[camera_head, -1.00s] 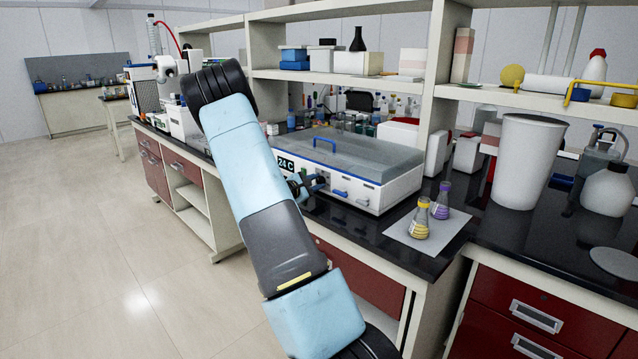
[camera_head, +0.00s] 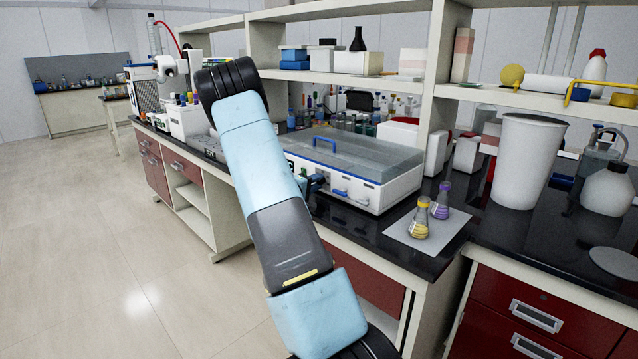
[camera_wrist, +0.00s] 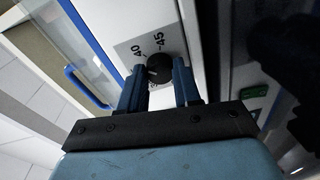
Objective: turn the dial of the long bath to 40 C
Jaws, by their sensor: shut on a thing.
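The long bath (camera_head: 380,195) is a white box with a clear lid and a blue handle, on the black bench in the head view. In the wrist view its black round dial (camera_wrist: 160,68) sits on a grey scale plate marked 40 and 45. A further mark below is mostly hidden. My gripper (camera_wrist: 158,72) is shut on the dial, one blue finger on each side. The dial's pointer is too unclear to read. In the head view my arm covers the dial and most of the front panel's left end; my gripper shows only partly beside the panel.
Two flasks with yellow and purple bands (camera_head: 420,220) stand on a white sheet (camera_head: 445,235) right of the bath. A large white bin (camera_head: 525,160) stands farther right. A shelf (camera_head: 340,78) runs above the bath. The floor to the left is clear.

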